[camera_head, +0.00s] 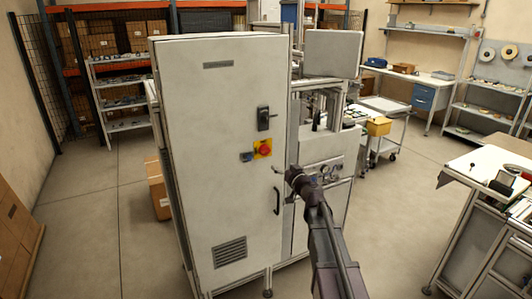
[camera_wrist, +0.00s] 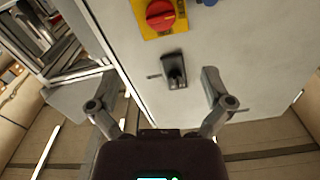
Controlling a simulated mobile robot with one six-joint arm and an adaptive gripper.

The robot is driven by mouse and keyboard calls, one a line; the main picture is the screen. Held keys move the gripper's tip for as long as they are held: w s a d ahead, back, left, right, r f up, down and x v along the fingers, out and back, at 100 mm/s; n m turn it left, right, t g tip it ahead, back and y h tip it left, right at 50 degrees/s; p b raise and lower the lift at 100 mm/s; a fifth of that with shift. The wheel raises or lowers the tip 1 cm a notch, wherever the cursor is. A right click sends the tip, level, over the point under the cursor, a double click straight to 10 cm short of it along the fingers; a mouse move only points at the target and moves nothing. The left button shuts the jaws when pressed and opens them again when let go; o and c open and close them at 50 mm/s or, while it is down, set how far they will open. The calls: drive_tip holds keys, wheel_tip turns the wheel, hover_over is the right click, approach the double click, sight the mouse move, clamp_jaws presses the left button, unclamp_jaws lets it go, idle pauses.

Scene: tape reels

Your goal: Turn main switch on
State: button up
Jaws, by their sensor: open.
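The main switch is a red rotary knob on a yellow plate (camera_head: 264,148) on the front of the grey cabinet (camera_head: 205,110). In the wrist view, which looks upside down, the red knob (camera_wrist: 160,14) is at the top edge, its grip bar lying roughly across the picture. My gripper (camera_head: 281,171) is just right of and below the switch in the head view. Its two fingers (camera_wrist: 162,90) are spread wide with nothing between them. The gripper is apart from the knob.
A black door latch (camera_head: 263,117) is above the switch; it also shows in the wrist view (camera_wrist: 174,70). A small blue part (camera_head: 246,156) sits left of the switch. A door handle (camera_head: 277,201) is below my gripper.

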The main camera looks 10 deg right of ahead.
sight(266, 152)
drive_tip(key=x, duration=1.4)
drive_tip(key=shift+s, duration=0.1)
drive_tip(key=c, duration=1.1)
